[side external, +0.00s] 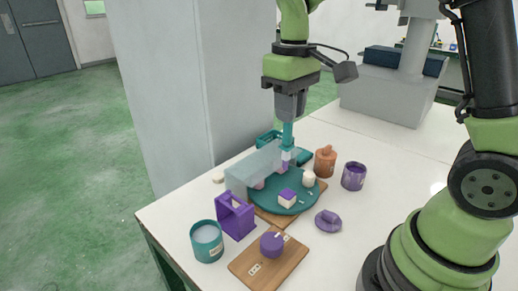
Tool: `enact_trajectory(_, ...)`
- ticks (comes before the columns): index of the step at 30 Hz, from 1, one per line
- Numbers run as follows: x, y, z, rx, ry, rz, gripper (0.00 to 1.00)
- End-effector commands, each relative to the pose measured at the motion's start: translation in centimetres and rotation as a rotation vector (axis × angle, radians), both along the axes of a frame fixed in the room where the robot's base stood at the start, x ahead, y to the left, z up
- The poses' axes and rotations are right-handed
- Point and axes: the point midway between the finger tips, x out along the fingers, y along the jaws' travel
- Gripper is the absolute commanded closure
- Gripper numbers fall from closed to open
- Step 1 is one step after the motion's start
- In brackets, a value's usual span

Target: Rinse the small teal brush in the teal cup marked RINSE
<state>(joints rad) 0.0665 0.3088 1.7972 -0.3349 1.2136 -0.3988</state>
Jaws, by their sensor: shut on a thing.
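My gripper (290,112) points down above the far side of the round teal tray, shut on the small teal brush (287,136). The brush hangs upright with its lower end close to a pale piece on or behind the tray; whether they touch I cannot tell. A teal cup (207,245) with pale contents stands at the table's front left, well away from the gripper. I cannot read its marking at this size.
The teal tray (296,207) carries small white and purple pieces. A pale grey-blue panel (252,168) stands at its left. A purple holder (235,217) is beside the cup. A wooden board (246,266) bears a purple knob. A purple cup (353,176) and orange bottle (325,163) stand right.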

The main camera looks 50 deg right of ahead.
Motion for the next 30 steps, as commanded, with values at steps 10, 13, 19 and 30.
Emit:
enact_trajectory(10,4.3,11.3,-1.0,-0.001,0.001,0.015,1.00)
enact_trajectory(13,4.6,14.5,-1.3,0.000,0.001,0.011,1.00)
enact_trajectory(19,4.5,17.5,-1.8,0.000,0.002,0.003,1.00)
enact_trajectory(30,4.5,17.6,-5.0,-0.001,0.004,0.001,1.00)
